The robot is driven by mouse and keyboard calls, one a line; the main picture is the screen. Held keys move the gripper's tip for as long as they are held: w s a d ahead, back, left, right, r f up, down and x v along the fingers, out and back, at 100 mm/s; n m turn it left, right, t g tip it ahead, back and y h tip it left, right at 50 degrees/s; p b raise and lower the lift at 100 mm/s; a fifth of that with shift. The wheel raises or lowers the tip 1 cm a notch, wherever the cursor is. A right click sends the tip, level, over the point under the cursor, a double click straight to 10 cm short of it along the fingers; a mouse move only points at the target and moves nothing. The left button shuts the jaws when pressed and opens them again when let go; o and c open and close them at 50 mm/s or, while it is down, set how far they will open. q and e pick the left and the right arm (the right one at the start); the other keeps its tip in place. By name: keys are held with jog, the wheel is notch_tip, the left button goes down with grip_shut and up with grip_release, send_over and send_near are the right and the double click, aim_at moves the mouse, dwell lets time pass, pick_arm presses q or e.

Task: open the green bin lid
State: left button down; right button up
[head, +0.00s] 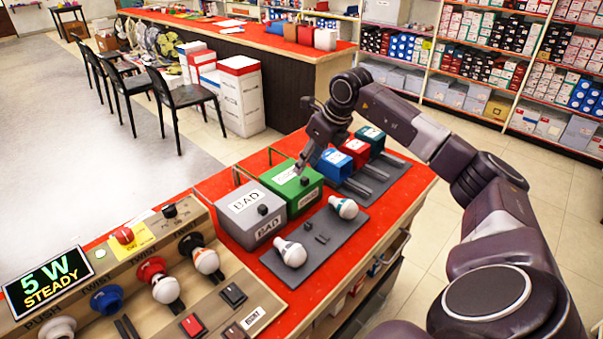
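The green bin (287,202) stands on the red-topped counter, right of the grey bin. Its lid (286,174) looks closed and carries a white label, with a dark knob (304,180) near the front. My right gripper (299,171) comes in from the right, pointing down at the lid, its tip just above or at the lid by the knob. I cannot tell whether it touches, nor how far apart its fingers are. My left gripper is out of view.
A grey bin (236,229) marked BAD stands left. A grey tray (333,244) with two bulbs lies in front. A bulb test panel (130,262) with a "5 W STEADY" display is at lower left.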

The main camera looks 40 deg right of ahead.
aim_at(305, 178)
jog(key=shift+h, duration=0.3)
jog(key=f, duration=0.2)
jog(key=w+d+f+p, duration=0.1)
jog(key=f, duration=0.1)
jog(key=w+f, duration=0.1)
jog(key=f, duration=0.1)
jog(key=shift+d+f+p, duration=0.25)
jog(key=shift+f+p, duration=0.15)
jog(key=shift+c, duration=0.2)
grip_shut()
